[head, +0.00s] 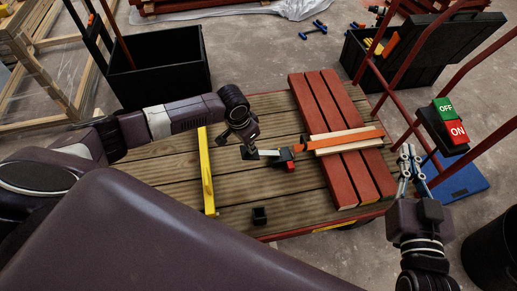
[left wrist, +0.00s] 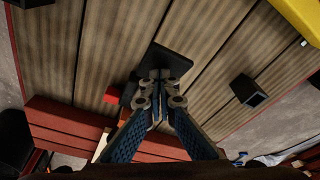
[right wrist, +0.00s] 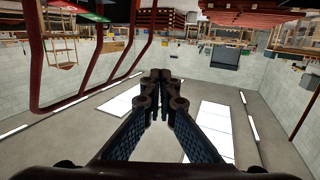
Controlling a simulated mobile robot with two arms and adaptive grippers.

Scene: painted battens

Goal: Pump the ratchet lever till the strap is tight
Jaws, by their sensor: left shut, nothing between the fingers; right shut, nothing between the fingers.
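An orange strap (head: 345,141) runs over pale wooden strips across red battens (head: 335,110) on a plank deck. At its left end sits a ratchet (head: 285,156) with black, orange and red parts. Its pale lever (head: 268,153) points left. My left gripper (head: 249,148) is shut and empty at the lever's outer end; in the left wrist view its fingertips (left wrist: 158,88) are over a black plate (left wrist: 168,58). I cannot tell whether they touch. My right gripper (head: 407,160) is shut and empty, right of the battens; it also shows in the right wrist view (right wrist: 160,82).
A yellow bar (head: 206,170) and a small black block (head: 259,215) lie on the plank deck (head: 180,170). A red rail with a green and red OFF/ON switch box (head: 447,125) stands at the right. Black bins (head: 160,68) stand behind.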

